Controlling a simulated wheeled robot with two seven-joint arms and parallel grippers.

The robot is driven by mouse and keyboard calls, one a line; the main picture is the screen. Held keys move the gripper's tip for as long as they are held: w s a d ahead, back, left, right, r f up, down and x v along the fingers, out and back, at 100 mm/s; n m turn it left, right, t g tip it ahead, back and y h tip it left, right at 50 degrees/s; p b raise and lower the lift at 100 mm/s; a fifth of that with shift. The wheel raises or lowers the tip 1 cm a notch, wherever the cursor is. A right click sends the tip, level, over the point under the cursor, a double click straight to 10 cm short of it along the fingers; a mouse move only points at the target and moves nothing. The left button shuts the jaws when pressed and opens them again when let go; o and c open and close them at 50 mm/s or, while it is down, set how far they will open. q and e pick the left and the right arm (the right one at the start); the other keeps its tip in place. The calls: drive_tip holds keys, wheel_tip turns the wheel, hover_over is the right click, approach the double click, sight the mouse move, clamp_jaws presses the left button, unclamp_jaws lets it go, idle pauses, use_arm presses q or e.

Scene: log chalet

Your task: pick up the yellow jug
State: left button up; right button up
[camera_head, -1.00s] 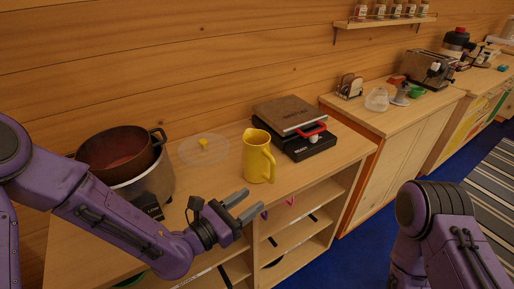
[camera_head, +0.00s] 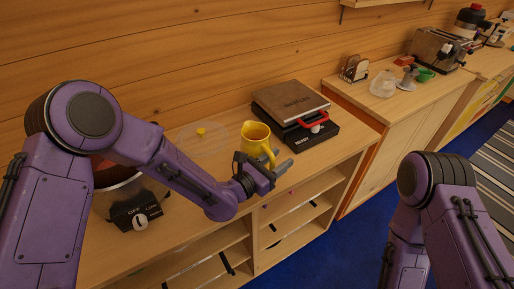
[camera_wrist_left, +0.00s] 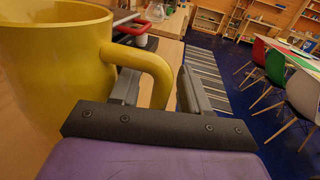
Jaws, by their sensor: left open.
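The yellow jug (camera_head: 256,139) stands upright on the wooden counter, its handle toward the right. My left gripper (camera_head: 282,166) is at the jug's near side, and it covers the jug's lower part in the head view. In the left wrist view the jug (camera_wrist_left: 52,62) fills the left side, and its handle (camera_wrist_left: 150,68) reaches between the two fingers of my left gripper (camera_wrist_left: 160,88). The fingers are apart, one on each side of the handle. I cannot tell whether they touch it. My right arm shows at the lower right of the head view; its gripper is out of frame.
A black press with a wooden-topped lid (camera_head: 290,100) and red handle stands behind and right of the jug. A pot cooker (camera_head: 138,212) is partly behind my left arm. Shelves (camera_head: 290,205) open below the counter.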

use_arm(q)
clamp_jaws()
drive_tip(key=shift+r, duration=0.1)
idle(1.3)
